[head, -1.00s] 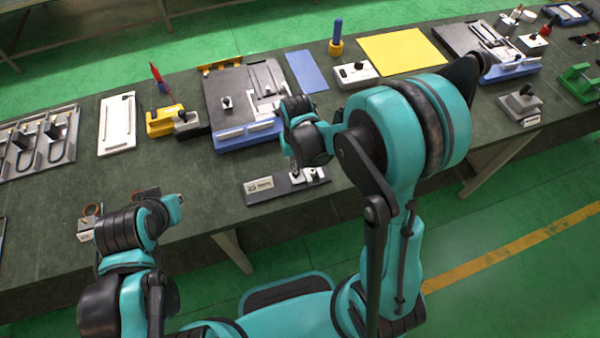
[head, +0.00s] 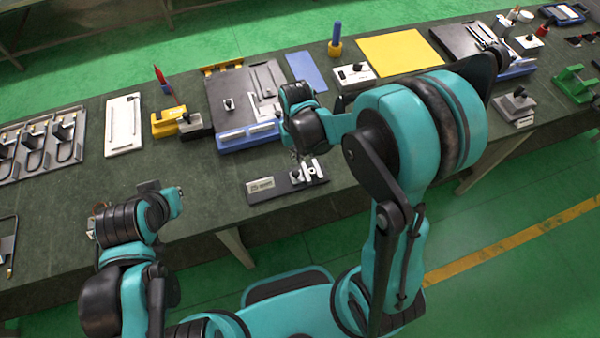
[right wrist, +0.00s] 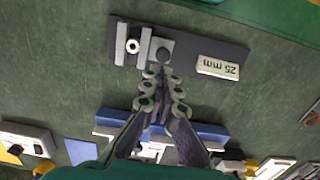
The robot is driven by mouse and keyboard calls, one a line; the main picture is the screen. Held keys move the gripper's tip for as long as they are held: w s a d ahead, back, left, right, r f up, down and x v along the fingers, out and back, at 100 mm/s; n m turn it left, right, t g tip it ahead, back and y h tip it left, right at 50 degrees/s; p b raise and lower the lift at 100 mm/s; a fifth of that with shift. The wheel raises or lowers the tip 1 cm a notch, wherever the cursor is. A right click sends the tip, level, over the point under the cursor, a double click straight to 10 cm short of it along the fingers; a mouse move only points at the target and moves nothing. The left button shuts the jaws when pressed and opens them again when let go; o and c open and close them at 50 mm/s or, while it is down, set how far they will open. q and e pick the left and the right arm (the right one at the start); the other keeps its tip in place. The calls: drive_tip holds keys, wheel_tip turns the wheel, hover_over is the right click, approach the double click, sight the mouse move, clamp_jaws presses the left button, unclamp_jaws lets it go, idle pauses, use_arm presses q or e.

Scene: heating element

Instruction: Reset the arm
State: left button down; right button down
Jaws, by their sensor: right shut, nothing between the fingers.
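My right arm reaches over the near edge of the workbench. Its gripper (head: 303,158) points down over a dark block with a white label and a small clamp (head: 262,188). In the right wrist view the gripper (right wrist: 161,76) is shut and empty. Its fingertips overlap the near edge of the block (right wrist: 192,50), by the dark knob; I cannot tell whether they touch. The label there reads "25 mm". My left arm (head: 132,220) is bent at the lower left, over the bench edge; its gripper fingers are hidden.
Behind the block stands a grey and blue fixture (head: 232,105). A yellow block (head: 168,122), white plate (head: 123,126), blue sheet (head: 307,70) and yellow sheet (head: 400,52) lie around it. A rack (head: 38,145) is at far left. The green floor at right is clear.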

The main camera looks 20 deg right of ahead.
idle(0.3)
drive_tip(key=shift+d+r, duration=0.1)
drive_tip(key=shift+r, duration=0.05)
drive_tip(key=s+d+r+t+b, duration=0.4)
drive_tip(key=s+t+b, duration=0.3)
drive_tip(key=s+b, duration=0.3)
drive_tip(key=shift+s, duration=0.15)
